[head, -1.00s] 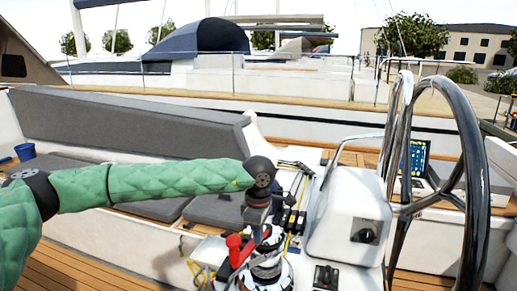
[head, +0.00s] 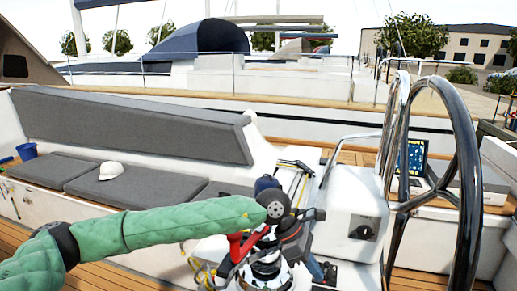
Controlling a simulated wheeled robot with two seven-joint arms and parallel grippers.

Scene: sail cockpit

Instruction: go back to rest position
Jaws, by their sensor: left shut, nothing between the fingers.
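My left arm, in a green quilted sleeve, comes in from the left and reaches across the front of the cockpit. My left gripper (head: 304,218) is at its end, dark and small, just above the winch area and left of the steering console. It is shut and holds nothing. My right gripper is not in view.
A winch (head: 267,268) with a red part (head: 236,246) stands below my left wrist. The white console (head: 345,215) and steel wheel (head: 470,170) are to the right. A white cap (head: 110,171) and blue bucket (head: 26,151) are on the left bench. A laptop (head: 416,158) sits behind the wheel.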

